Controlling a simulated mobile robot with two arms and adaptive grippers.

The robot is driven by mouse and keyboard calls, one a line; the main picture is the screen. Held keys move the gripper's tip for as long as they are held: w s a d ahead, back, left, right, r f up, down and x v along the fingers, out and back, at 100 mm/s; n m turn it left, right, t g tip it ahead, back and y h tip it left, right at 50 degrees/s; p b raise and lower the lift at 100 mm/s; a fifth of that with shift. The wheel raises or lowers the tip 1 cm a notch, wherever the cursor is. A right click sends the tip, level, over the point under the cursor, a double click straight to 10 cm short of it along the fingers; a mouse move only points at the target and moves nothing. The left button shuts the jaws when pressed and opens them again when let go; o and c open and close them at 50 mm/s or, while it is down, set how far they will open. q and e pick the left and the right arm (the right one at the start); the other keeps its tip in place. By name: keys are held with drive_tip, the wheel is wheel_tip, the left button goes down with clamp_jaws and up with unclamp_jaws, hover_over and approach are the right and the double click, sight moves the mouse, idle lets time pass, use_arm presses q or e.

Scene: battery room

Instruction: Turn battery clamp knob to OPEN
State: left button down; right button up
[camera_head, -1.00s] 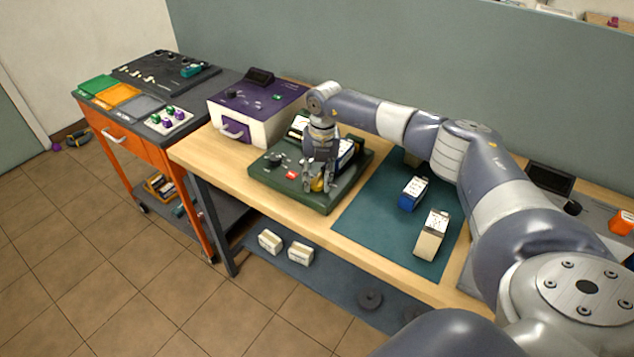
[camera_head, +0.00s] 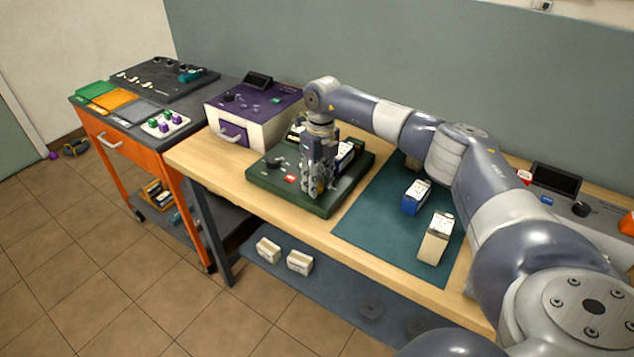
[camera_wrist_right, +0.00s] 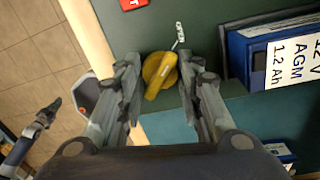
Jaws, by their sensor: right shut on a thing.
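The yellow clamp knob (camera_wrist_right: 159,75) shows in the right wrist view, with its raised grip pointing toward the lower left. A small white mark (camera_wrist_right: 180,35) is beside it on the green base plate (camera_head: 330,205). My right gripper (camera_head: 316,193) points down over the front of that base. In the wrist view its fingers (camera_wrist_right: 158,88) stand on either side of the knob, shut on it. The gripper hides the knob in the head view. A blue battery (camera_wrist_right: 270,55) labelled 12 V AGM sits beside the knob. A dark gripper-like shape (camera_wrist_right: 42,120), probably my left gripper, shows small at the left.
A red label (camera_head: 290,178) and a dark knob (camera_head: 276,162) are on the base. The purple-topped box (camera_head: 250,105) stands behind left. On the teal mat (camera_head: 375,215) stand a blue battery (camera_head: 415,197) and a beige one (camera_head: 435,238). Mat space between base and batteries is clear.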

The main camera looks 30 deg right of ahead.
sight(320, 183)
drive_tip(key=shift+d, duration=0.1)
idle(0.5)
drive_tip(key=o, duration=1)
wheel_tip(320, 183, up, 12)
drive_tip(key=shift+d, duration=0.45)
drive_tip(key=shift+f, duration=0.1)
